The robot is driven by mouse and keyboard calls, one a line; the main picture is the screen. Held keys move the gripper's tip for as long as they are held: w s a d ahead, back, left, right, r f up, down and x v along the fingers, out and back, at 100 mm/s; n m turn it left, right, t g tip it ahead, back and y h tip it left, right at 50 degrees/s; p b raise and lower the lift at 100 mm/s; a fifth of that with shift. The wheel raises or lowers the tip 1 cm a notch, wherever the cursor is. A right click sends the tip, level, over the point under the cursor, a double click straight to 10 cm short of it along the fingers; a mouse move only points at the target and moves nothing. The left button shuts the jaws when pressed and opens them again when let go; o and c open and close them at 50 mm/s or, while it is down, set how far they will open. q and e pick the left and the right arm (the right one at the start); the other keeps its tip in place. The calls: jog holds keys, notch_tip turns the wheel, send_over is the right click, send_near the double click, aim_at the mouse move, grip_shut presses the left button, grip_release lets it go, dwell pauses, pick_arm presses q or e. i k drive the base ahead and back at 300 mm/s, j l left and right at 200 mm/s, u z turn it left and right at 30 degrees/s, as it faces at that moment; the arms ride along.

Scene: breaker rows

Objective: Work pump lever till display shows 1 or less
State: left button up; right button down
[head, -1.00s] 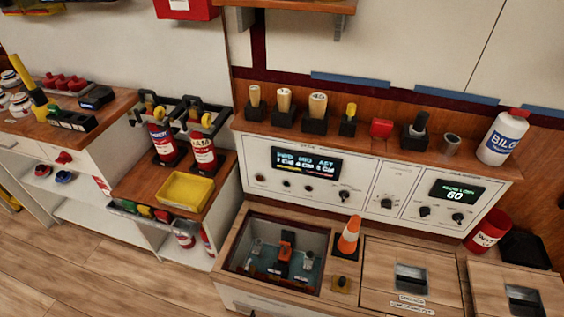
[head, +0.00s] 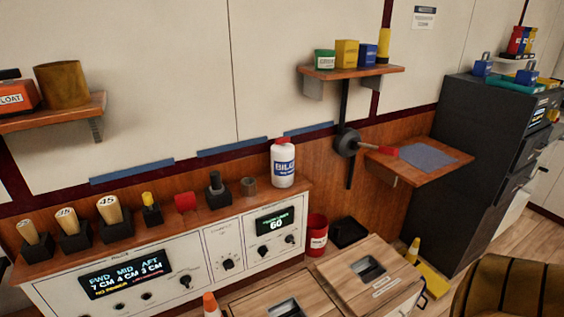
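The left display (head: 127,277) on the white console reads FWD 7 CM, MID 4 CM, AFT 3 CM, with small yellow and red text below that is hard to read. A second display (head: 275,222) at the console's right reads 60. A black round fitting with a red-tipped handle (head: 385,152) sticks out at the wall beside the small right shelf; I cannot tell whether it is the pump lever. Neither of my grippers is in view.
Wooden-handled tools (head: 110,211) and a white BILGE bottle (head: 283,163) stand on the console ledge. Wooden hatch covers (head: 365,275) lie below, by a red bucket (head: 316,238). A dark cabinet (head: 485,150) and a striped chair (head: 515,290) stand at right.

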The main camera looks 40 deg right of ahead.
aim_at(387, 150)
jog(key=k+l, duration=0.1)
jog(key=l, duration=0.65)
jog(key=k+l, duration=0.1)
jog(key=l, duration=0.7)
jog(key=k+l, duration=0.1)
jog(key=l, duration=0.65)
jog(key=k+l, duration=0.1)
jog(key=l, duration=0.65)
jog(key=z, duration=0.05)
